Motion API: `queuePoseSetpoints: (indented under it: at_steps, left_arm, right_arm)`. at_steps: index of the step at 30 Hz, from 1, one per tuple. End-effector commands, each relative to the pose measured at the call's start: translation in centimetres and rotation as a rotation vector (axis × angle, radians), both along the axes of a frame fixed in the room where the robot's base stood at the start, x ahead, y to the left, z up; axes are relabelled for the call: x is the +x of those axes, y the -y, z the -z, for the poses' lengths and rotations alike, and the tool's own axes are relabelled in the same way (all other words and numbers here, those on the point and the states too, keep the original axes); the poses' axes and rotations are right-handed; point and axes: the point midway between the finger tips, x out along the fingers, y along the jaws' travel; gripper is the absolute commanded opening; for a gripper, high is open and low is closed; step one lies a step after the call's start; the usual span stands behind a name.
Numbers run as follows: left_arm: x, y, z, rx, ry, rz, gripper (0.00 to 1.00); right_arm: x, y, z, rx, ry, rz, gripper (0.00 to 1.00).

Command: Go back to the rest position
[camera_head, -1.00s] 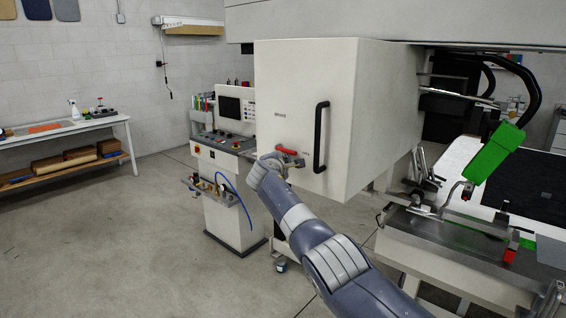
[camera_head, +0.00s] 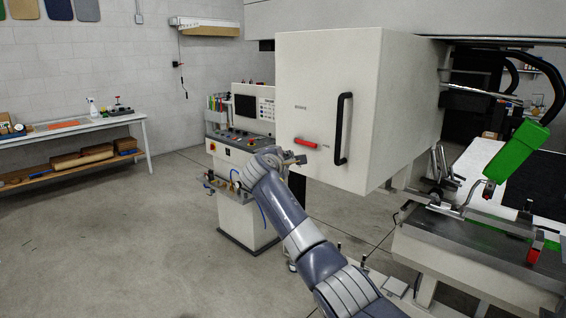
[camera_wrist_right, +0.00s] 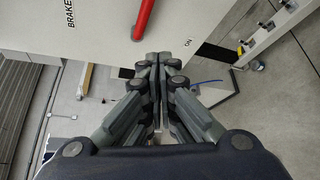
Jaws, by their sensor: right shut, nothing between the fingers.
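My right gripper (camera_head: 292,158) is shut and empty just below and left of the red brake lever (camera_head: 305,142) on the front of the white cabinet (camera_head: 320,75). In the right wrist view its fingers (camera_wrist_right: 158,62) are pressed together with nothing between them. The lever (camera_wrist_right: 143,18) shows there beyond the fingertips, with a gap, between the printed words BRAKE and ON. In the head view the lever lies nearly level, close to ON. My right arm reaches in from the bottom. My left gripper is in neither view.
A control console (camera_head: 247,165) stands behind and left of my right arm. The cabinet's black handle (camera_head: 343,128) is right of the lever. The floor on the left is free, up to a workbench (camera_head: 75,137).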

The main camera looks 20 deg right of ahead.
Motion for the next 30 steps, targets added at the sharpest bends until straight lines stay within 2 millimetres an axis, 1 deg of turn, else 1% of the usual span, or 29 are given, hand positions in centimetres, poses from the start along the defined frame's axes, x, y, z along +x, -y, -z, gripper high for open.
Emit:
queuePoseSetpoints:
  at_steps: [4, 9, 18, 20, 22, 23, 25, 26, 27, 29, 30]
  left_arm:
    - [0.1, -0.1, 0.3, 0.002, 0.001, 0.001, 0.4]
    - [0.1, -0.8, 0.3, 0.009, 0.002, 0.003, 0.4]
    - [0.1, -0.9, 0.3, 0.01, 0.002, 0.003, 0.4]
    - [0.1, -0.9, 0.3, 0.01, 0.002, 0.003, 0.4]
    - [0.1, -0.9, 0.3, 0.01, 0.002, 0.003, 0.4]
    - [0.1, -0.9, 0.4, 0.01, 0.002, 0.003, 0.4]
    - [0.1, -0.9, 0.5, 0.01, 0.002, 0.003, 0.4]
    - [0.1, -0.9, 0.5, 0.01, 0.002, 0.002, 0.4]
    - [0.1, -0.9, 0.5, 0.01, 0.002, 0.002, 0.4]
    - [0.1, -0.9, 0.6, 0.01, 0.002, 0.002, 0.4]
    - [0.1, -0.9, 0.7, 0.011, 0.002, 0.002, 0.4]
  right_arm:
    - [-0.3, -0.7, -0.4, 0.0, 0.0, 0.0, 0.0]
    - [-0.4, -0.7, -0.5, -0.001, -0.001, 0.001, 0.0]
    - [-0.3, -0.7, -0.5, 0.0, 0.0, 0.001, 0.0]
    - [-0.3, -0.7, -0.2, 0.002, -0.002, 0.0, 0.0]
    - [-0.2, -0.9, 1.2, 0.014, -0.012, -0.005, 0.0]
    - [-0.2, -1.0, 2.2, 0.022, -0.019, -0.009, 0.0]
    - [-0.1, -1.3, 5.6, 0.053, -0.04, -0.024, 0.0]
    - [-0.1, -1.5, 7.5, 0.071, -0.052, -0.03, 0.0]
    - [-0.2, -1.8, 10.3, 0.098, -0.068, -0.039, 0.0]
    - [-0.6, -2.3, 14.8, 0.148, -0.093, -0.053, 0.0]
    - [-1.0, -2.7, 17.9, 0.182, -0.111, -0.06, 0.0]
